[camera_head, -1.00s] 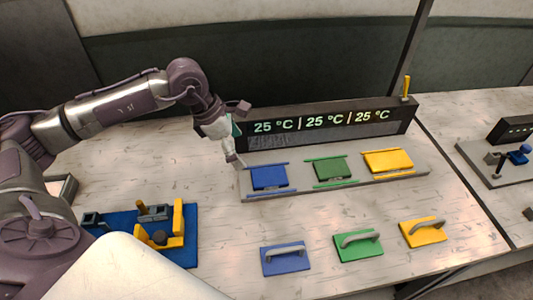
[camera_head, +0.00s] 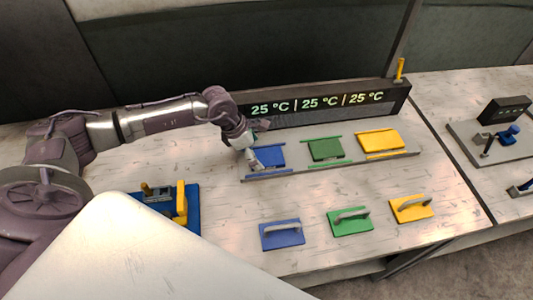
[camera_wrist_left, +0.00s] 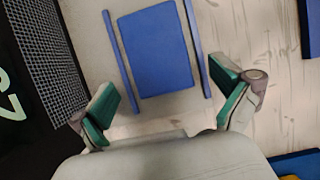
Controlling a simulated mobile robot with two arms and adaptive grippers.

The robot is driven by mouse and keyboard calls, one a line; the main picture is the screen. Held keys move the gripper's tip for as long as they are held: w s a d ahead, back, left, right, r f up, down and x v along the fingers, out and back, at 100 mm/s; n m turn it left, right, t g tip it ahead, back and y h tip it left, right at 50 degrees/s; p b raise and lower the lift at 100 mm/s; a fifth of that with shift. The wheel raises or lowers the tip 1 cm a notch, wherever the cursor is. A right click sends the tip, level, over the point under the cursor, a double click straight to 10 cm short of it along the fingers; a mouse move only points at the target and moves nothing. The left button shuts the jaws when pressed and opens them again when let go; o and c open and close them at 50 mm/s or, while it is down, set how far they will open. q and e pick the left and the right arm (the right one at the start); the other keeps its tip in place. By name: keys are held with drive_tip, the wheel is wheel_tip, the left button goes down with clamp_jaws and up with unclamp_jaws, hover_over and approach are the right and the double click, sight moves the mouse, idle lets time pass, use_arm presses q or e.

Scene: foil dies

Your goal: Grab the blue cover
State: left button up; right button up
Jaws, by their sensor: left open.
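The blue cover with a grey handle (camera_head: 282,235) lies flat on the table in front of the grey station base. A blue plate (camera_head: 271,155) sits between two blue rails on that base, below the display. My left gripper (camera_head: 254,165) is over the left end of the base, by the blue plate, and away from the cover with the handle. In the left wrist view the open, empty gripper (camera_wrist_left: 165,108) faces the blue plate (camera_wrist_left: 156,50) and its rails. The cover's handle is not seen in the wrist view. My right gripper is not in view.
A green cover (camera_head: 350,222) and a yellow cover (camera_head: 411,208) lie to the right. The base holds green (camera_head: 326,149) and yellow (camera_head: 380,141) plates. The display box (camera_head: 330,106) stands behind. A blue fixture (camera_head: 192,209) lies at the left. The table's front edge is close.

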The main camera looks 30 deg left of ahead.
use_arm(q)
drive_tip(key=shift+x, duration=0.9)
drive_tip(key=c, duration=1.2)
drive_tip(key=shift+r, duration=0.1)
drive_tip(key=shift+r, duration=0.15)
